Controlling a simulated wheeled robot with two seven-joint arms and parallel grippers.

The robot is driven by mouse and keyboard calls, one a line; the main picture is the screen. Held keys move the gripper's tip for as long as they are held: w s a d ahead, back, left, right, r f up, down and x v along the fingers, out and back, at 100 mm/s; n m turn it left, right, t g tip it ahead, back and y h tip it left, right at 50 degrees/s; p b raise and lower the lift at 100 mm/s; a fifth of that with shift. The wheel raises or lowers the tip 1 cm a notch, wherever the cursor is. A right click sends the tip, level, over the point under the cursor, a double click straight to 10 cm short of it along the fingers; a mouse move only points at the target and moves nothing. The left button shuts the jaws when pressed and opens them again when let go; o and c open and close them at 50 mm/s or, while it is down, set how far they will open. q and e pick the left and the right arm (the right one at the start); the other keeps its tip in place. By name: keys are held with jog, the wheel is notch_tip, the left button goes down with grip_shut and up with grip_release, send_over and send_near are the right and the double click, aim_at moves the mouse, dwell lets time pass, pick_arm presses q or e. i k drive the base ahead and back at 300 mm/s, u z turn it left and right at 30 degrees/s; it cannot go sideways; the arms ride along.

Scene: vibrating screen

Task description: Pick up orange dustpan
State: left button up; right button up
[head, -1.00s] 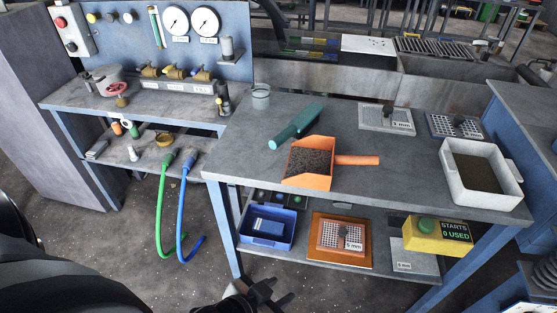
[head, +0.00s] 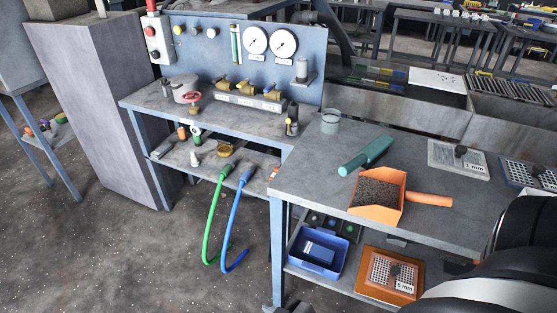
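The orange dustpan (head: 376,210) lies on the grey workbench top near its front edge. It holds a heap of dark granular material (head: 376,193). Its orange handle (head: 429,199) points to the right. A dark arm link of mine fills the lower right corner, right of the dustpan and apart from it in the picture. Neither gripper shows in the head view.
A teal tool (head: 366,157) lies just behind the dustpan, and a clear cup (head: 330,122) stands at the bench's back left. A 1 mm sieve (head: 457,158) lies back right. A blue bin (head: 317,252) and a 5 mm sieve (head: 392,272) sit on the lower shelf.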

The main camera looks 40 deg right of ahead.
aim_at(401, 196)
jog(key=u, duration=1.1)
jog(key=k, duration=1.4)
jog(key=z, duration=0.7)
